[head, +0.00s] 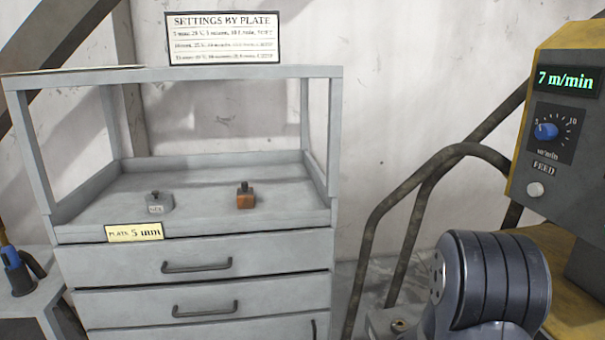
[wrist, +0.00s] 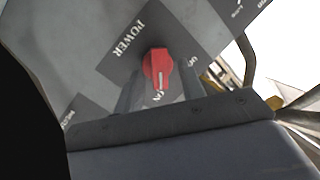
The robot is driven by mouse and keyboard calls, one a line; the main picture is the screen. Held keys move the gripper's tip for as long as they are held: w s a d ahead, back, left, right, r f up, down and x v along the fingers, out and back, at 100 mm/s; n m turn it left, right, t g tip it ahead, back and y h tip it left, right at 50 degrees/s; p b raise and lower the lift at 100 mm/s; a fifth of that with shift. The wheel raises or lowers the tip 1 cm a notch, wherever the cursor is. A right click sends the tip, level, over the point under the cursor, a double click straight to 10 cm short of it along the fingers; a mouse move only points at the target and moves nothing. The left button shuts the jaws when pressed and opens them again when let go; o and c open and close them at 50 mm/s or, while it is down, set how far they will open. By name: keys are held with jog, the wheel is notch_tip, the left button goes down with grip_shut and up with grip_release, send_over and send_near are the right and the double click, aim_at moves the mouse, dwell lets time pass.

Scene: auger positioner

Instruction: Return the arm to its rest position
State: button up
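My gripper (wrist: 159,80) shows only in the wrist view. Its two grey fingers stand apart, one on each side of a red power knob (wrist: 158,66), with nothing seen gripped. I cannot tell whether either finger touches the knob. The knob sits on a dark plate marked POWER, and its white line points toward ON. In the head view a dark, rounded link of my arm shows at the lower right; my gripper is out of that view.
A yellow control box (head: 565,125) at right reads 7 m/min above a blue feed dial (head: 546,131). Bent dark rails (head: 405,190) stand beside it. A grey drawer cabinet (head: 200,250) at left holds two small weights and a "PLATE 5 mm" card (head: 134,232).

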jog(key=n+p, duration=0.1)
jog(key=p, duration=0.1)
jog(key=n+p, duration=0.2)
jog(key=p, duration=0.1)
jog(key=n+g+y+p, duration=0.1)
jog(key=p, duration=0.1)
jog(key=shift+w+r+p, duration=0.25)
jog(key=shift+p, duration=0.05)
jog(key=shift+n, duration=0.4)
